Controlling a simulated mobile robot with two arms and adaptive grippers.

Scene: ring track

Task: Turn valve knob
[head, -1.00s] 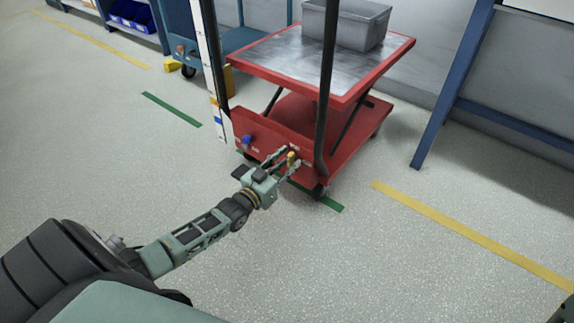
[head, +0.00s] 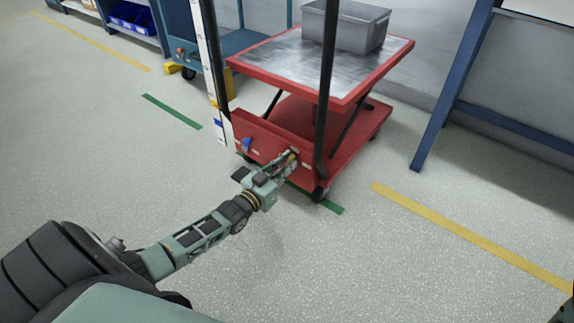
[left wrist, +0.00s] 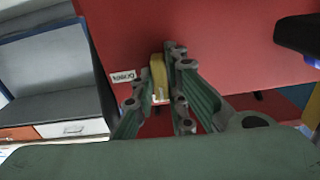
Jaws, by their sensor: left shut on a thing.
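A yellow valve knob (left wrist: 158,75) sits on the red front panel of a lift cart (head: 262,139). In the left wrist view a white label (left wrist: 123,76), seen upside down, is beside it. My left gripper (head: 287,161) is shut on the yellow knob, with its fingers (left wrist: 165,93) on both sides of it. In the head view the fingers largely hide this knob. A blue knob (head: 246,145) is on the same panel, to the left.
A grey bin (head: 345,26) stands on the cart's metal top. Black handle posts (head: 326,90) rise at the cart's front. A blue trolley (head: 240,38) is behind left and a blue frame (head: 450,90) to the right. The floor in front is clear.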

